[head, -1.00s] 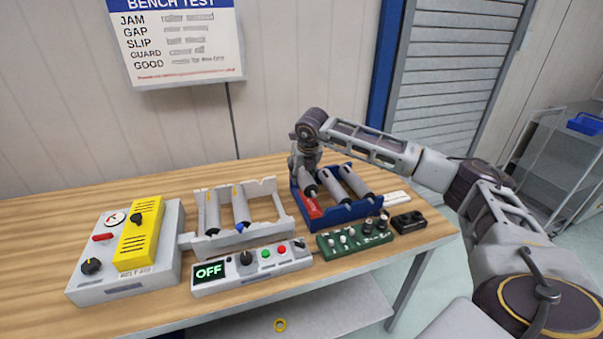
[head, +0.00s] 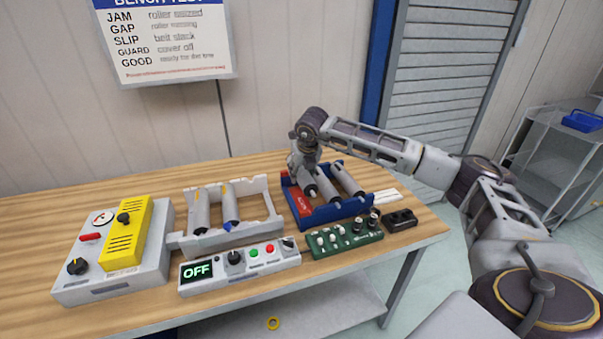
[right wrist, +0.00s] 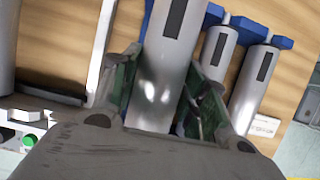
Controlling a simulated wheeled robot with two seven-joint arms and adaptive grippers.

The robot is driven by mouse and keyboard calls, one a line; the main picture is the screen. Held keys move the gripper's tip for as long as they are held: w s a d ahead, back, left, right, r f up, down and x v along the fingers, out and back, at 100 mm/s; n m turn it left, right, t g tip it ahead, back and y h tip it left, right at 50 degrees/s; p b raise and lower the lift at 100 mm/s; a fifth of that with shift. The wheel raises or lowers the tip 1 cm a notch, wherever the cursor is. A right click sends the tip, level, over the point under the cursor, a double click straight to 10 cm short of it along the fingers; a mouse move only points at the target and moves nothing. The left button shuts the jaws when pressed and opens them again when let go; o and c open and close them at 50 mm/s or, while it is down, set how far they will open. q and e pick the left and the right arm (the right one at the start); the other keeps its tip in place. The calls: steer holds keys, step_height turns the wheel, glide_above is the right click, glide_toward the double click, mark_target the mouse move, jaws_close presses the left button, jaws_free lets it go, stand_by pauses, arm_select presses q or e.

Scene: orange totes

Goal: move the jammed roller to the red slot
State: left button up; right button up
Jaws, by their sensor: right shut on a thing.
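My right gripper (right wrist: 165,95) is shut on a grey roller (right wrist: 165,70), with its green-lined fingers on either side of it. In the head view my right gripper (head: 306,162) points down at the left part of the blue tray, and the held roller (head: 309,184) is slanted there. The red slot (head: 301,206) is at the tray's left side, just left of the held roller; its front red part shows. I cannot tell whether the roller touches the tray. Two other rollers (head: 325,184) (head: 349,180) lie in the blue tray (head: 335,211). My left gripper is out of view.
A white frame (head: 262,229) left of the tray holds two rollers and has an open space at its right. In front are a control box (head: 258,262) reading OFF and a green block (head: 345,240) with pegs. A yellow-covered unit (head: 125,235) stands at left.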

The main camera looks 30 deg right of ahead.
steer(key=shift+f, duration=0.4)
steer(key=shift+f+b, duration=0.55)
steer(key=shift+f, duration=0.25)
steer(key=shift+f+b, duration=0.35)
steer(key=shift+f, duration=0.45)
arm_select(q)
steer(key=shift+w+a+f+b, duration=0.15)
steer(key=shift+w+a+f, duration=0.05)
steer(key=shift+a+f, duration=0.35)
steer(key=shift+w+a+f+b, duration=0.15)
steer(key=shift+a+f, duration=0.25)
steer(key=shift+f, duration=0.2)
arm_select(e)
steer(key=shift+f, duration=0.6)
